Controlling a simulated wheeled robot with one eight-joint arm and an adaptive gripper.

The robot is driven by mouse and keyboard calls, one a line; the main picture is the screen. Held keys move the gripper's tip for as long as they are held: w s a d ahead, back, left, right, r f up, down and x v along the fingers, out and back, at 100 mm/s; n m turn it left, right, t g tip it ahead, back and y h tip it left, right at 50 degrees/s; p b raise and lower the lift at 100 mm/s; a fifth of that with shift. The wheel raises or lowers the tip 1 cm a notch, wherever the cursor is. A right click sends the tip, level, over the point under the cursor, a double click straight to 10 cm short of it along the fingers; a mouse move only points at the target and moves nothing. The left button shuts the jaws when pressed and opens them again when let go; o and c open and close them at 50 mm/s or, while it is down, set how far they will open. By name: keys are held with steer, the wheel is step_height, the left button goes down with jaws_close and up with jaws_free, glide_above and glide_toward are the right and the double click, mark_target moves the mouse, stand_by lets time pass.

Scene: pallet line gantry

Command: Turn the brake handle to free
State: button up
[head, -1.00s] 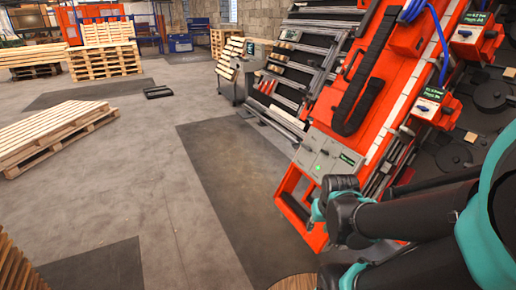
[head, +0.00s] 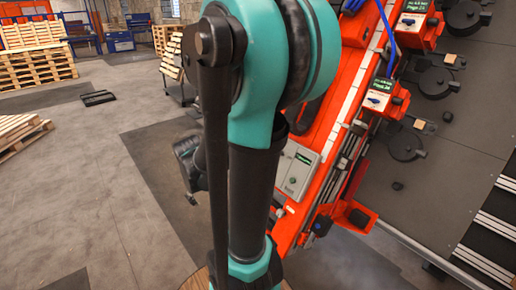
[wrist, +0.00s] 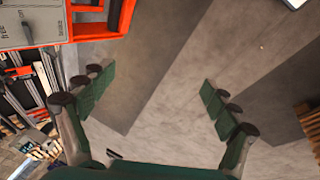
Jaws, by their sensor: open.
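My gripper (wrist: 158,98) is open and empty in the wrist view, its green-padded fingers wide apart over bare floor. A grey panel (wrist: 45,15) at the top left of that view carries lettering that seems to read "free" and "brake". A small dark part (wrist: 27,34) sits on it, but I cannot tell whether it is the brake handle. The panel is beyond the left finger, apart from it. In the head view, my arm covers much of the orange machine (head: 325,125), and a grey control box (head: 297,172) shows just right of the arm.
An orange frame (wrist: 126,15) juts beside the panel. Blue-knobbed stations (head: 378,98) line the machine's right side, and a dark blue knob (head: 322,225) sits low on it. Pallets (head: 35,68) stand at the back left.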

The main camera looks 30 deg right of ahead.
steer(key=w+d+f+n+g+h, duration=0.2)
steer(key=w+d+n+h, duration=0.75)
steer(key=w+d, duration=1.35)
steer(key=w+d+f+n, duration=0.1)
steer(key=w+d+f, duration=0.1)
steer(key=d, duration=0.5)
steer(key=w+d+f+n+h, duration=0.1)
steer(key=w+d+f+n, duration=0.1)
steer(key=d+f, duration=0.3)
steer(key=w+d+f+n, duration=0.2)
steer(key=w+d+f, duration=0.2)
steer(key=d, duration=0.6)
steer(key=shift+f+n+g+h, duration=0.2)
steer(key=shift+n+g+h, duration=0.05)
steer(key=shift+g, duration=0.15)
steer(key=shift+c, duration=0.5)
steer(key=c, duration=1.1)
steer(key=shift+o, duration=0.2)
